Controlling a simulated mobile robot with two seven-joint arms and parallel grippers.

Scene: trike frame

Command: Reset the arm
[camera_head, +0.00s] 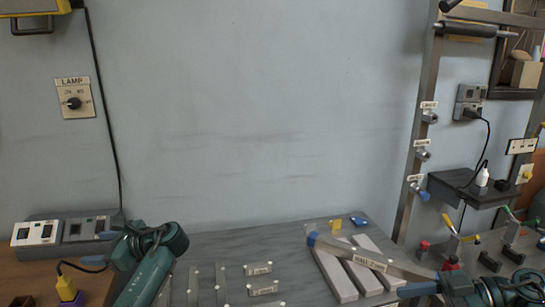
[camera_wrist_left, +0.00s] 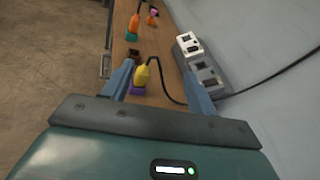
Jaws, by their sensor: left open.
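My left arm (camera_head: 150,262) comes up from the bottom left in the head view, a green link bent at a rounded joint. My left gripper (camera_wrist_left: 160,78) shows in the wrist view with its two blue fingers spread and nothing held between them. A yellow plug (camera_wrist_left: 142,75) on a purple block shows in the gap beyond the fingers. In the head view the left gripper is mostly hidden behind its arm. My right arm (camera_head: 490,291) shows at the bottom right. A blue finger (camera_head: 416,289) of my right gripper shows there, but its opening is not clear.
A grey socket box (camera_head: 75,232) with switches stands near my left arm. An upright metal frame (camera_head: 415,150) and a small shelf (camera_head: 465,188) are at the right. The wall area between is clear.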

